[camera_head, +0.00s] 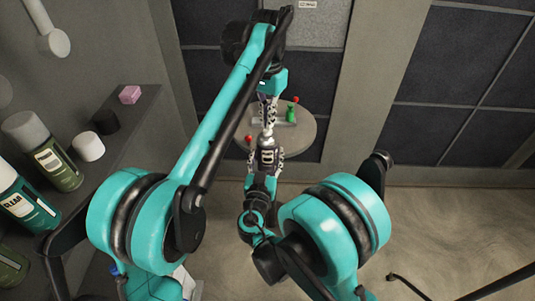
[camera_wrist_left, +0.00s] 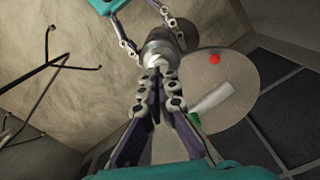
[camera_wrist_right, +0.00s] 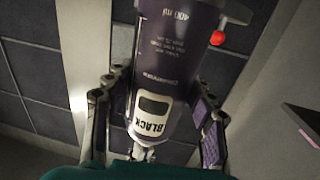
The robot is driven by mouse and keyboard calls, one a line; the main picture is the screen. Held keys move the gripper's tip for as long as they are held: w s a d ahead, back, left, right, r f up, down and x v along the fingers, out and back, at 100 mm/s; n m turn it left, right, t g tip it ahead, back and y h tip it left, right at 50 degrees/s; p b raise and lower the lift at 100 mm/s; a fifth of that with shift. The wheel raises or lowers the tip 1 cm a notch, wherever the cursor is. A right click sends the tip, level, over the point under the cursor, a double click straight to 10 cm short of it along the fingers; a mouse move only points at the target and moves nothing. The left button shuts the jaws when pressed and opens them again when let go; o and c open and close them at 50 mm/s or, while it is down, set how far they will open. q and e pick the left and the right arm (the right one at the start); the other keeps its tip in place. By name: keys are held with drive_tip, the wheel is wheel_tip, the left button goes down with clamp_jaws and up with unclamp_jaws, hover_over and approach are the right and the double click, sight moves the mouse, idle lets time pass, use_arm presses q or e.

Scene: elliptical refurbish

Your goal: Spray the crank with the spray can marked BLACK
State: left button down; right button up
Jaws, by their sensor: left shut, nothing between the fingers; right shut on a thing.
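The spray can marked BLACK (camera_wrist_right: 165,75) is between the fingers of my right gripper (camera_wrist_right: 155,95), which is shut on it; its label is upside down in the right wrist view. In the head view the can (camera_head: 267,157) stands out in front of the round table. My left gripper (camera_head: 268,122) is shut and empty, its fingertips (camera_wrist_left: 155,72) at the white nozzle (camera_wrist_left: 155,60) on the can's top; whether they touch I cannot tell. Red balls (camera_head: 296,99) and a green piece (camera_head: 291,115) show at the round table, probably crank parts; the arms partly hide the crank.
The round table (camera_head: 306,140) stands before a dark panelled wall. At left a shelf (camera_head: 140,118) holds a can marked CLEAR (camera_head: 28,208), another can (camera_head: 60,172), a white cap (camera_head: 88,147), a black cap (camera_head: 105,122) and a pink block (camera_head: 129,94). The floor at right is mostly clear.

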use_arm(q)
drive_tip(key=shift+f, duration=0.8)
drive_tip(key=shift+r, duration=2.55)
wheel_tip(320, 180, up, 7)
drive_tip(key=shift+r, duration=0.2)
